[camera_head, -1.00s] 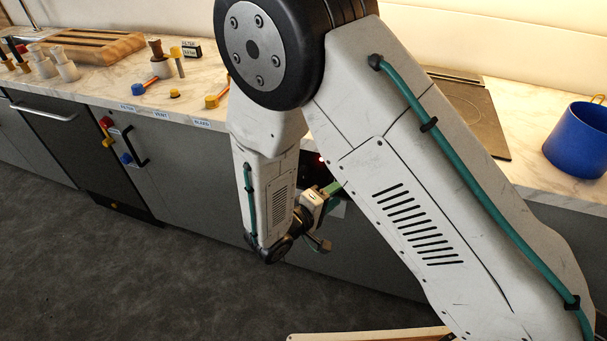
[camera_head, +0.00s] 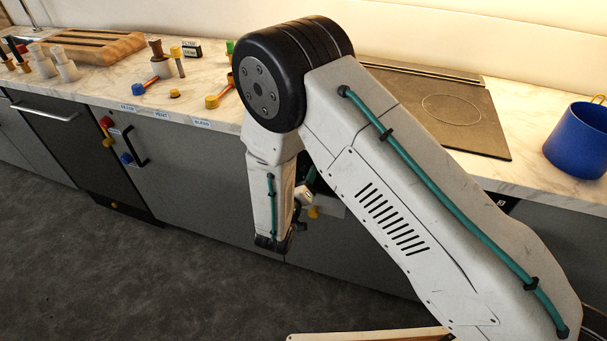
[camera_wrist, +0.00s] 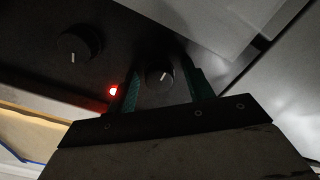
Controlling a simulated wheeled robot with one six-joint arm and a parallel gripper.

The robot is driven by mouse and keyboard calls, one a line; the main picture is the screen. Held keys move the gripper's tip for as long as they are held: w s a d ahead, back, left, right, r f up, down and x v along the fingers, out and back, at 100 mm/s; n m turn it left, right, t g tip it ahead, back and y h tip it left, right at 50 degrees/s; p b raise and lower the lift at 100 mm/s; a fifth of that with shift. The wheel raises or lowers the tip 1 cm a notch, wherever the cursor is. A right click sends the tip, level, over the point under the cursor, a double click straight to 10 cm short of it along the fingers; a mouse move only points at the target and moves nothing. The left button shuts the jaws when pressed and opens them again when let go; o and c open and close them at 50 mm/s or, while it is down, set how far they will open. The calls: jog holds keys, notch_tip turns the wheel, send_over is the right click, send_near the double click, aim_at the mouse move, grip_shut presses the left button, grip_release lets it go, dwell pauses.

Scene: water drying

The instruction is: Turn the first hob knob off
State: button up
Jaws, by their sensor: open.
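In the wrist view, a round black knob (camera_wrist: 158,77) with a white pointer line sits on a dark panel between the two green fingers of my gripper (camera_wrist: 164,88). The fingers are open, one on each side of the knob; I cannot tell whether they touch it. A second black knob (camera_wrist: 79,45) with a white line is to the left on the same panel. A red light (camera_wrist: 113,91) glows between the knobs. In the head view my arm hides the knobs and most of my gripper. The dark hob (camera_head: 445,110) lies on the counter above.
A blue pot (camera_head: 578,140) stands at the right on the marble counter (camera_head: 530,165). Orange and blue levers (camera_head: 146,86) and a cutting board (camera_head: 90,45) are at the left. Red, yellow and blue valve handles (camera_head: 106,123) are on the cabinet front.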

jog(key=shift+w+d, duration=0.2)
jog(key=shift+w, duration=0.2)
jog(key=c, duration=1)
